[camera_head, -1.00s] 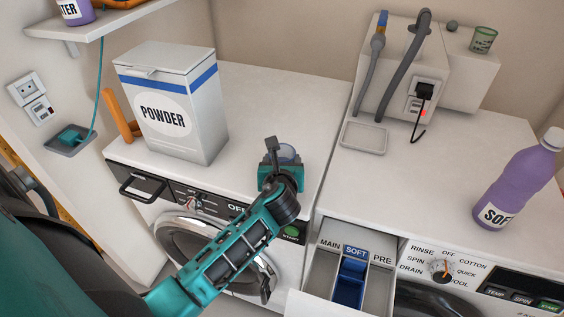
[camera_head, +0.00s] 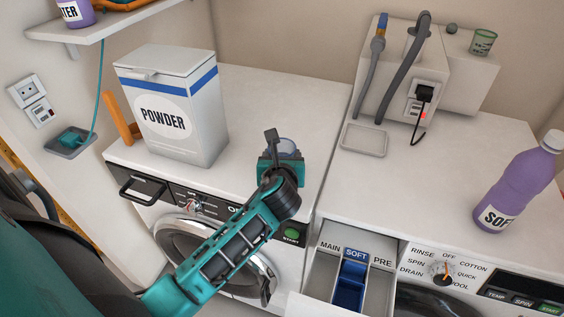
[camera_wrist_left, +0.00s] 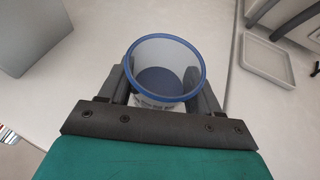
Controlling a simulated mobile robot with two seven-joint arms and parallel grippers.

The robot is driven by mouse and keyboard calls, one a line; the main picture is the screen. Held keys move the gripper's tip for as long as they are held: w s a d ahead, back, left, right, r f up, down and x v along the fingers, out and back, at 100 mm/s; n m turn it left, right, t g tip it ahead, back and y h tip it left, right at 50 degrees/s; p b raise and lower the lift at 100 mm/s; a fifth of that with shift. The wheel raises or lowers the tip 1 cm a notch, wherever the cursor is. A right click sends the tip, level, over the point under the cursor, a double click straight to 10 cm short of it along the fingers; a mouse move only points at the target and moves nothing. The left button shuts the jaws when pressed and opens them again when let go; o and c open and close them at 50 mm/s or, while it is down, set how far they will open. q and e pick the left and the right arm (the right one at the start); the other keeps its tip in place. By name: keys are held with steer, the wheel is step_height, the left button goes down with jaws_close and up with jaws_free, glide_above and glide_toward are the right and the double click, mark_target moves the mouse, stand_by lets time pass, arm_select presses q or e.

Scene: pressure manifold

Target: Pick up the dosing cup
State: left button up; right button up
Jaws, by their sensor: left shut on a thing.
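The dosing cup (camera_wrist_left: 165,72) is a clear cup with a blue rim, upright between the two fingers of my left gripper (camera_wrist_left: 165,92) in the left wrist view. In the head view the cup (camera_head: 288,147) shows only in part behind my left gripper (camera_head: 281,158), above the top of the left machine near its right edge. The left gripper is shut on the cup. The wrist and fingers hide the cup's lower part, and I cannot tell whether it touches the surface. My right gripper is not in view.
A white powder box (camera_head: 190,130) stands left of the cup. A purple bottle (camera_head: 520,185) stands on the right machine. A detergent drawer (camera_head: 347,270) is pulled out at the front.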

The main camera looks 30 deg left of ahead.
arm_select(q)
step_height(320, 180, up, 17)
steer(key=shift+r, duration=0.2)
stand_by(0.7)
